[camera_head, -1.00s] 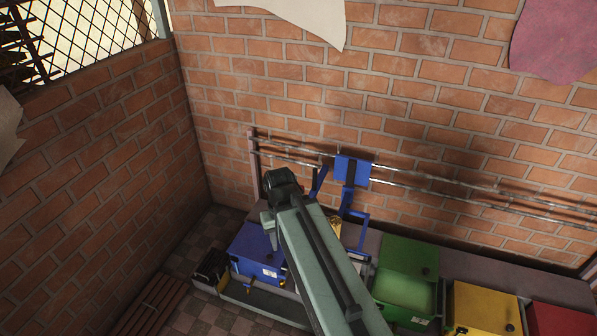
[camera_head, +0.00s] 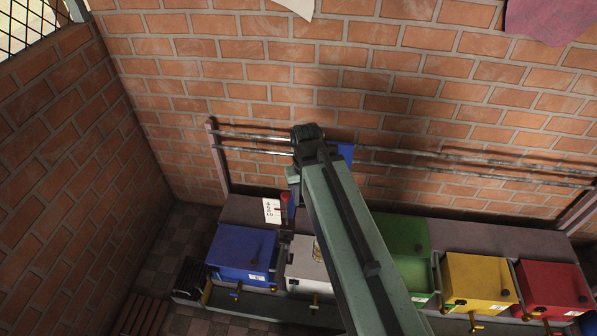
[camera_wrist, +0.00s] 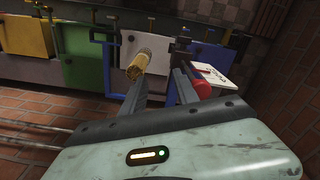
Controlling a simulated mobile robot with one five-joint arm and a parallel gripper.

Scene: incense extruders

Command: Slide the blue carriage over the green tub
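The blue carriage (camera_head: 342,153) hangs on the wall rails, largely hidden behind my arm in the head view. Its blue frame (camera_wrist: 107,70) shows in the wrist view, with a brass cylinder (camera_wrist: 137,65) beside it. The carriage appears to stand by the white tub (camera_head: 304,265). The green tub (camera_head: 403,235) is right of the white tub, partly covered by my arm; it also shows in the wrist view (camera_wrist: 80,60). My gripper (camera_wrist: 160,85) is open and empty, its fingers apart. The carriage's blue frame lies left of the fingers in the wrist view.
Two metal rails (camera_head: 440,158) run along the brick wall. A blue tub (camera_head: 243,250) stands left; yellow (camera_head: 478,282) and red (camera_head: 550,285) tubs stand right. A white tag (camera_head: 271,211) and red cylinder (camera_wrist: 200,82) sit close to my gripper.

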